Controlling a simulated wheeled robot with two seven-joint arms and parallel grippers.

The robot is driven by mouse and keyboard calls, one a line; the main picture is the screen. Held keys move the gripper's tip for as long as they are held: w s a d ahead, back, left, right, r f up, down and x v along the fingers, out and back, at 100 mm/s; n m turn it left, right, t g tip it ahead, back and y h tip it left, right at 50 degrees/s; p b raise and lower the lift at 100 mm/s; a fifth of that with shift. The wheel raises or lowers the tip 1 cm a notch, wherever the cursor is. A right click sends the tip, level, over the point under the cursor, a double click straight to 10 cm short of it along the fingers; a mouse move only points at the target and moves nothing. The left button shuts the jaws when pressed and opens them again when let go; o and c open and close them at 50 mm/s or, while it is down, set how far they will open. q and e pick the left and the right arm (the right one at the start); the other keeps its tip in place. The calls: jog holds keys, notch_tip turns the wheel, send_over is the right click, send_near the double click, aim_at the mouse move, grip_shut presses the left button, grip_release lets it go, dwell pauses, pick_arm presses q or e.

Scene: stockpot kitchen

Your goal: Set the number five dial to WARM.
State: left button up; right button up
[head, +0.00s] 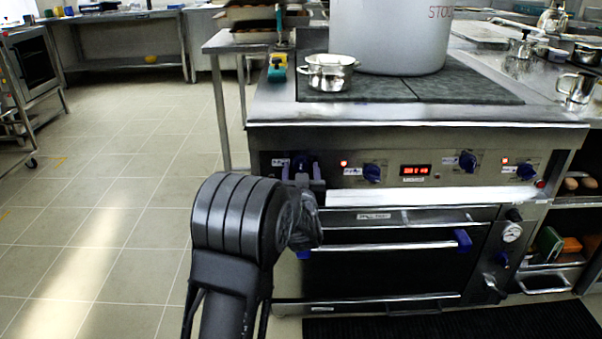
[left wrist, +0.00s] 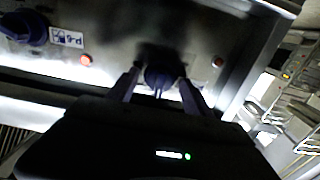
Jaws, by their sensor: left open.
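The stove's front panel carries several blue dials. The leftmost dial (head: 302,162) is partly hidden by my left gripper; it shows in the left wrist view (left wrist: 160,77) as a dark blue knob. My left gripper (head: 303,174) is open, with one finger on each side of this knob; the left wrist view shows the fingers (left wrist: 160,90) straddling it. Whether they touch it, I cannot tell. Another dial (head: 373,173) is to its right, also in the wrist view (left wrist: 24,27). The dial numbers and WARM marks are too small to read. My right gripper is not in view.
A large stockpot (head: 390,35) and a small steel pot (head: 328,72) stand on the cooktop. A red display (head: 415,170) is mid-panel. Below are an oven handle (head: 385,247) and a dark floor mat (head: 470,322). The tiled floor at left is clear.

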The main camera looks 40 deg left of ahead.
pick_arm(q)
grip_shut()
dwell(0.7)
